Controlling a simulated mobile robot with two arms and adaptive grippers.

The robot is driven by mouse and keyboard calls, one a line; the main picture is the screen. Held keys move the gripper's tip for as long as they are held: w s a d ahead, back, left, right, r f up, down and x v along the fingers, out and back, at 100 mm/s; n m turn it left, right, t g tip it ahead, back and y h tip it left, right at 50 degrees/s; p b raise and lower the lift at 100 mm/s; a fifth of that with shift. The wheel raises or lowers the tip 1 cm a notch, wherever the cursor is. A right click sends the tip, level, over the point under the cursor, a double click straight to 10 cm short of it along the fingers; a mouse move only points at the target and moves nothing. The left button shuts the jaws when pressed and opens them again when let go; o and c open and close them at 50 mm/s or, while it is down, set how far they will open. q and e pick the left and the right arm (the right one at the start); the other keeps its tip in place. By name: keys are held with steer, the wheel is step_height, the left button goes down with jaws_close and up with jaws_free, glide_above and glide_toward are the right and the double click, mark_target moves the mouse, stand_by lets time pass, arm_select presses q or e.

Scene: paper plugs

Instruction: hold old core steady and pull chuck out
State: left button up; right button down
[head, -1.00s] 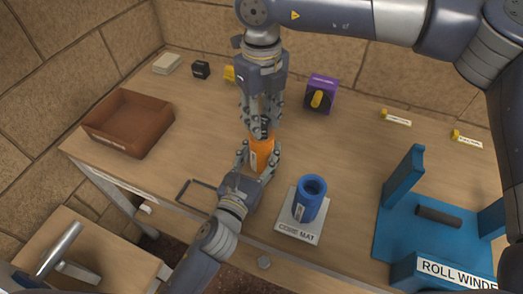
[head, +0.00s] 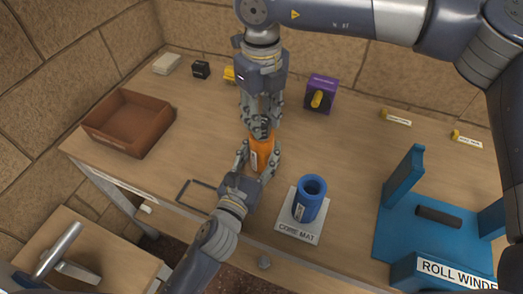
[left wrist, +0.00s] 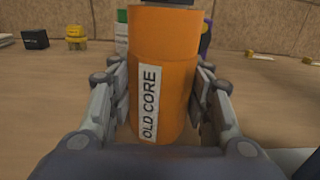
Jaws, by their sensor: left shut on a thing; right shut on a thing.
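The orange old core (head: 262,150) stands upright on the table. In the left wrist view the old core (left wrist: 160,100) fills the middle, with its white label facing me. My left gripper (head: 259,158) is shut around it, one finger on each side. My right gripper (head: 262,132) points straight down from above, its fingers shut at the top of the core. The chuck is hidden by those fingers in the head view. A dark piece at the core's top edge shows in the left wrist view, cut off by the frame.
A blue core (head: 309,198) stands on the white core mat (head: 300,234) to the right. The blue roll winder (head: 405,235) is at far right. A brown tray (head: 128,123) is at left. A purple box (head: 321,92) and small items line the back.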

steer(key=shift+r, duration=0.7)
stand_by(0.5)
steer(key=shift+r, duration=1.5)
steer(key=shift+r, duration=0.1)
steer(key=shift+r, duration=1.4)
arm_select(q)
steer(key=o, duration=1.4)
steer(key=shift+v, duration=6)
